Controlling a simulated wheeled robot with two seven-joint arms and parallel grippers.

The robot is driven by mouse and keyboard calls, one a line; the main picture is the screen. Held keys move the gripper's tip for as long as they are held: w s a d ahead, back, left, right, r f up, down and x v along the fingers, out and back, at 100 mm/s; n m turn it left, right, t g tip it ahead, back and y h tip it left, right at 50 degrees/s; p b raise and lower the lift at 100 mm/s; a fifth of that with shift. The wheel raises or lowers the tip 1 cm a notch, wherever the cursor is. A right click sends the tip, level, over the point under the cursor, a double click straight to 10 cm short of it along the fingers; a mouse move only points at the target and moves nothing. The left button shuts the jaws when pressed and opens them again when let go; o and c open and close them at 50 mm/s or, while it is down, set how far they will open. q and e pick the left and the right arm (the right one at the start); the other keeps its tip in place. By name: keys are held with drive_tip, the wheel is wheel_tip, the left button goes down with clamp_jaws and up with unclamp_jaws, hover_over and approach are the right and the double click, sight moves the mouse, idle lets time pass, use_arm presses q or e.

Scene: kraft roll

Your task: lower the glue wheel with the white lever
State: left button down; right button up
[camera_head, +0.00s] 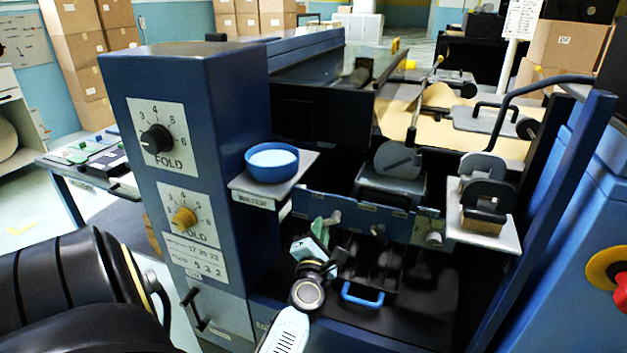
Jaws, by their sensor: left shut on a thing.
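The glue wheel appears to be the grey disc (397,160) standing over a grey box in the middle of the blue machine. A pale, grey-green lever (331,221), which I take for the white lever, sticks up at the left end of the blue front rail. My left gripper (318,244) is at the foot of this lever, shut on it as far as I can see. Its fingers and the lever's lower part overlap, so the exact contact is hidden. My right gripper is not in view.
A blue bowl (272,162) sits on a small shelf left of the rail. A brush (485,200) stands on a shelf at the right. A blue handle (362,295) lies just right of my wrist. The blue column (190,105) with fold dials rises at the left.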

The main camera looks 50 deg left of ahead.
use_arm(q)
drive_tip(key=shift+n, duration=0.4)
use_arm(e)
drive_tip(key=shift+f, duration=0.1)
use_arm(q)
drive_tip(key=c, duration=1.4)
unclamp_jaws()
